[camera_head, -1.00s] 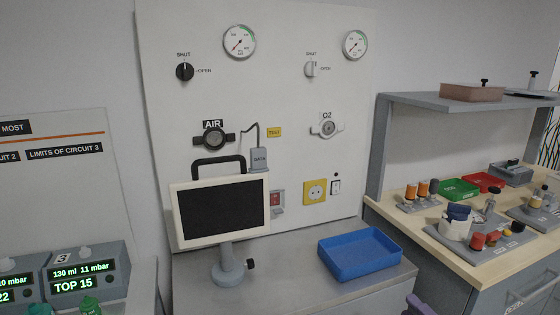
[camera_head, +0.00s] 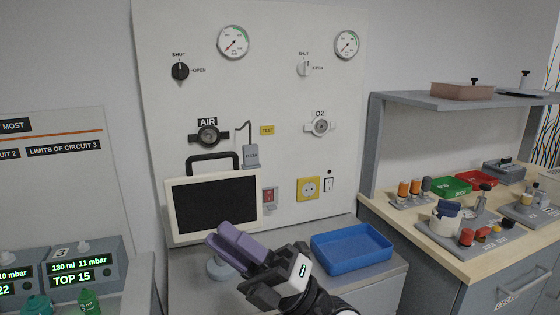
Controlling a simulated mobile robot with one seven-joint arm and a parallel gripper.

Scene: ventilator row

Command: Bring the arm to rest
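My gripper (camera_head: 228,243) reaches in from the bottom of the view, with purple fingers and a black body. It is in front of the monitor's stand and hides part of it. The two purple fingers lie close side by side, and nothing shows between them. Whether they are fully shut is hard to tell from this angle. The arm link behind the gripper runs off the bottom edge.
A monitor (camera_head: 215,206) with a dark screen stands on the grey counter. An empty blue tray (camera_head: 350,250) sits right of my gripper. A wooden bench (camera_head: 465,262) with fittings and red and green trays is at right. Ventilator displays (camera_head: 80,275) are at lower left.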

